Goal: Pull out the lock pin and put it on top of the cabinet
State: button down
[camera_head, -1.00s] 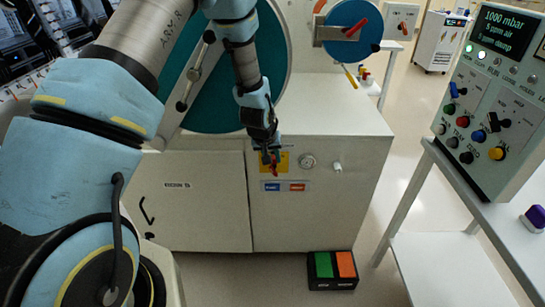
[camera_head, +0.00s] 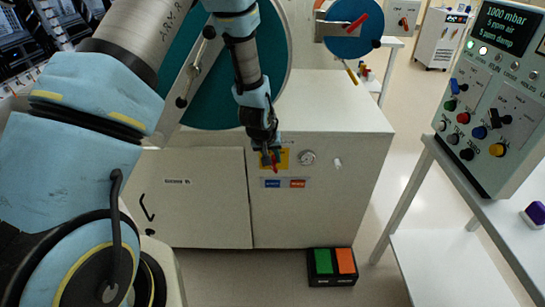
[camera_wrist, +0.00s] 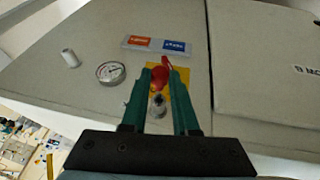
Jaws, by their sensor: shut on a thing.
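The lock pin (camera_wrist: 160,77), with a red head, shows between the green fingers of my gripper (camera_wrist: 161,85) in the wrist view. My gripper is shut on it, in front of a yellow plate (camera_wrist: 183,104) on the cabinet face. In the head view my gripper (camera_head: 268,156) reaches down to this plate (camera_head: 283,154), and a bit of red shows at its tips. I cannot tell how deep the pin sits, as the fingers hide part of it. The cabinet (camera_head: 330,215) is white, with a flat bare top (camera_head: 335,105).
A round gauge (camera_head: 307,158) and a white knob (camera_head: 338,164) are right of the plate. A blue and red label (camera_head: 285,183) is below it. A green and orange pedal box (camera_head: 332,267) stands on the floor. A control panel (camera_head: 490,95) stands on a table at right.

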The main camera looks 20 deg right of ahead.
jog(key=shift+s+a, duration=0.35)
jog(key=shift+s, duration=0.4)
dwell(0.4)
jog(key=shift+s+a+b, duration=0.1)
jog(key=shift+s+a, duration=0.25)
jog(key=shift+s, duration=0.35)
jog(key=shift+s+a+b, duration=0.1)
jog(key=shift+s+a, duration=0.2)
jog(key=shift+s, duration=0.45)
jog(key=shift+s+a+b, duration=0.1)
jog(key=shift+s+a, duration=0.25)
jog(key=shift+s, duration=0.35)
